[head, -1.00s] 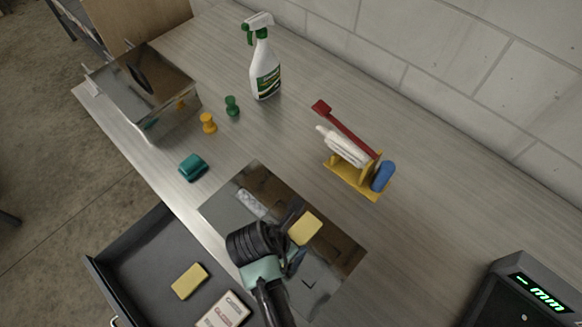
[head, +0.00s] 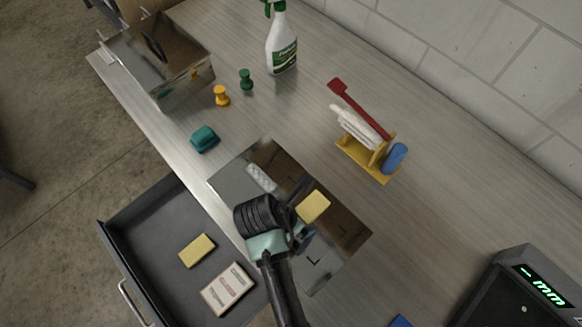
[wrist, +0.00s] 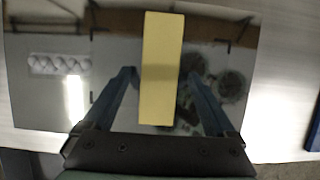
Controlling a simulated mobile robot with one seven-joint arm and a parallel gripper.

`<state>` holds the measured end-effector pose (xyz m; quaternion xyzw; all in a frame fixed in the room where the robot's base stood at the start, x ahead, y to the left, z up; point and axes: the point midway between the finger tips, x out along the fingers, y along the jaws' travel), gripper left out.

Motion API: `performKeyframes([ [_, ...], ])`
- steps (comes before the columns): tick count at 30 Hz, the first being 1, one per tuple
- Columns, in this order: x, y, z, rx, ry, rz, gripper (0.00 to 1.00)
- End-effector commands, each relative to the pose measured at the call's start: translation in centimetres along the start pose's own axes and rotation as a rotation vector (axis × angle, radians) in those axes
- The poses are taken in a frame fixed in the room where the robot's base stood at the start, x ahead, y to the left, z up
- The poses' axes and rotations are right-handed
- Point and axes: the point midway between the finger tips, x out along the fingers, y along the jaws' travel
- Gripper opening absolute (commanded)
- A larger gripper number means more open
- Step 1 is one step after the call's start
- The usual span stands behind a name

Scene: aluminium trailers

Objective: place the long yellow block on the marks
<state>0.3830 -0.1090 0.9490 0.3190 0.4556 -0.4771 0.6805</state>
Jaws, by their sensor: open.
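The long yellow block (head: 314,206) lies on a dark, mirror-like plate (head: 230,185) on the bench. In the wrist view the block (wrist: 160,60) runs lengthwise between the fingers of my gripper (wrist: 160,74), with a gap on each side. My gripper (head: 303,212) is open over the plate and hides part of it in the head view. Black corner marks show on the plate, one (head: 314,261) nearer the front right and another (wrist: 222,43) right of the block in the wrist view. Whether the block lines up with the marks is hard to tell.
An open drawer (head: 150,225) at the front holds a second yellow block (head: 197,250) and a labelled box (head: 228,289). A yellow rack (head: 360,160), a spray bottle (head: 281,50), a metal box (head: 185,75) and a display unit (head: 525,290) stand around the plate.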

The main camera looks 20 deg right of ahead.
Motion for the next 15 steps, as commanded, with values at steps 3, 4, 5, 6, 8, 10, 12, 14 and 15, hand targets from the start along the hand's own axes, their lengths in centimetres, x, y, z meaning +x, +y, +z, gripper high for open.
performKeyframes([
  [3,-2.1,0.1,0.0,0.0,-0.002,0.004,0.91],
  [4,-2.7,0.1,0.0,0.0,-0.002,0.006,0.91],
  [5,-3.4,0.1,0.0,0.0,-0.002,0.006,0.91],
  [6,-4.3,0.2,0.0,-0.001,-0.002,0.006,0.91],
  [8,-5.7,0.1,0.0,-0.001,-0.002,0.007,0.91],
  [10,-7.2,0.2,0.0,-0.001,-0.002,0.006,0.91],
  [12,-8.5,0.1,0.0,0.0,-0.002,0.006,0.91],
  [14,-9.4,0.1,0.0,-0.001,-0.002,0.005,0.91],
  [15,-10.0,0.1,0.0,-0.001,-0.002,0.004,0.91],
])
